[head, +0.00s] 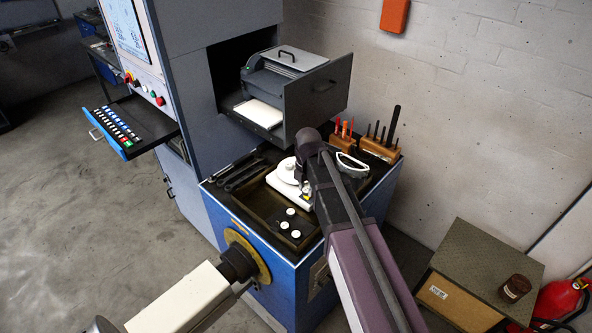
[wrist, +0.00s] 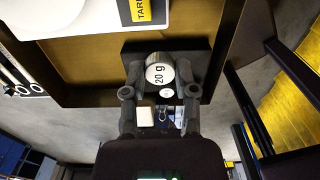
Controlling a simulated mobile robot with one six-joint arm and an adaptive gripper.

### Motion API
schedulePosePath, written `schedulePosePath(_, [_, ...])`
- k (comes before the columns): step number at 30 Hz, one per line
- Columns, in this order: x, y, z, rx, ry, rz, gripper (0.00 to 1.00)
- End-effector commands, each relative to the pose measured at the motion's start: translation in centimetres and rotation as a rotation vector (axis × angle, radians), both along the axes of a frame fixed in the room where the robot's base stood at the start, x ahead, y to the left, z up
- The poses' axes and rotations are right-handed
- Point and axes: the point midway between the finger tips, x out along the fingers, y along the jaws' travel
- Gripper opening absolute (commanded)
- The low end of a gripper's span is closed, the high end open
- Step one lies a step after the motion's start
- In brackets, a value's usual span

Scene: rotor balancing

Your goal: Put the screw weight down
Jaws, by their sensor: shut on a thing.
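The screw weight (wrist: 158,72) is a small pale cylinder marked "20 g" in the wrist view. My gripper (wrist: 161,82) is shut on it, one finger on each side. A dark block (wrist: 130,56) shows behind the weight; I cannot tell whether the weight touches it. The white scale (wrist: 90,22) with its yellow "TARE" label is at the top of the wrist view. In the head view the scale (head: 283,178) stands on the bench, and my arm hides the gripper and the held weight.
Several white round pieces sit on a dark block (head: 281,221) in the bench tray. Wrenches (head: 240,176) lie left of the scale. Tool racks (head: 379,150) stand at the back right. An open drawer (head: 318,95) juts out above the bench.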

Motion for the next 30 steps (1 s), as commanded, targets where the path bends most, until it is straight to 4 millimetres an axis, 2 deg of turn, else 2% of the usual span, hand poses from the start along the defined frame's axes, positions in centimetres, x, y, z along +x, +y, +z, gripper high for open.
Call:
schedulePosePath(5, [-0.1, -0.4, 0.1, 0.000, 0.000, -0.005, 0.00])
schedulePosePath(17, [-2.8, -0.9, 1.6, 0.001, -0.001, -0.008, 0.00])
schedulePosePath(30, [-2.4, -0.9, 1.5, 0.001, -0.001, -0.009, 0.00])
